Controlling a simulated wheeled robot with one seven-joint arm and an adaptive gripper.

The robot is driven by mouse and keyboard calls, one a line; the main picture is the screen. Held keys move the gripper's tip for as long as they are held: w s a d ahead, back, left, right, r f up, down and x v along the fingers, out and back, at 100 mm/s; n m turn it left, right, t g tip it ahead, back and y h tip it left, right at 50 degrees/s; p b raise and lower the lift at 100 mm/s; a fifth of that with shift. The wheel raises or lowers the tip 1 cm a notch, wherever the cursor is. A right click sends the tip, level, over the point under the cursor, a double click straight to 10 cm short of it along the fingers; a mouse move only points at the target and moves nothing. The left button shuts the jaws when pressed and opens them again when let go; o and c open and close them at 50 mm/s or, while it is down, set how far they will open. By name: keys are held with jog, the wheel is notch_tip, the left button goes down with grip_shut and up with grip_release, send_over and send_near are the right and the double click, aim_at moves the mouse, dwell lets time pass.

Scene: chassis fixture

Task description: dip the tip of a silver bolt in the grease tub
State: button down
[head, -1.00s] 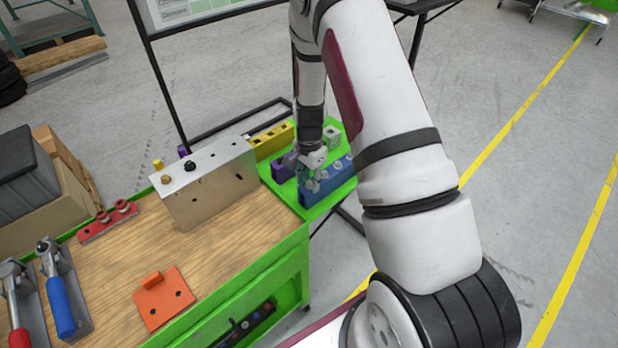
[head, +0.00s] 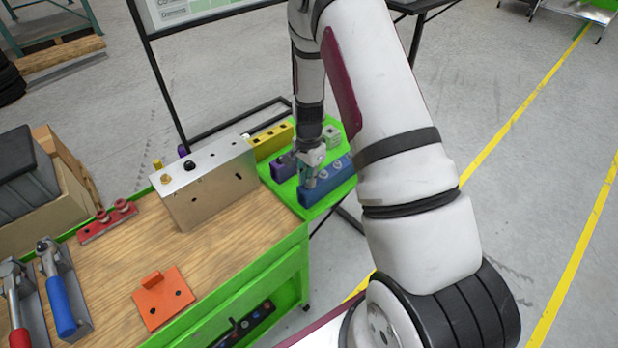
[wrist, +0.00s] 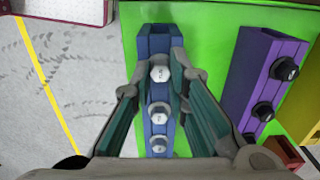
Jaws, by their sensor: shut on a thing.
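A blue holder (head: 338,183) stands on the green tray at the bench's right end. Silver bolts with hex heads stand in a row in it. My gripper (head: 309,182) is down at the holder's near left end. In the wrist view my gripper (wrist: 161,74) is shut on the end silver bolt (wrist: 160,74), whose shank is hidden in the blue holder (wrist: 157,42). Two more silver bolts (wrist: 158,118) stand behind it in the row, between the finger links. I cannot make out the grease tub for certain.
A purple holder with black bolts (wrist: 263,110) stands right of the blue one in the wrist view. A yellow holder (head: 272,141) and a metal chassis box (head: 212,185) are close by. An orange plate (head: 164,297) lies on the wooden bench top (head: 115,265).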

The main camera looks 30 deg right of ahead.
jog(key=shift+r+p, duration=0.7)
jog(key=shift+r, duration=2.7)
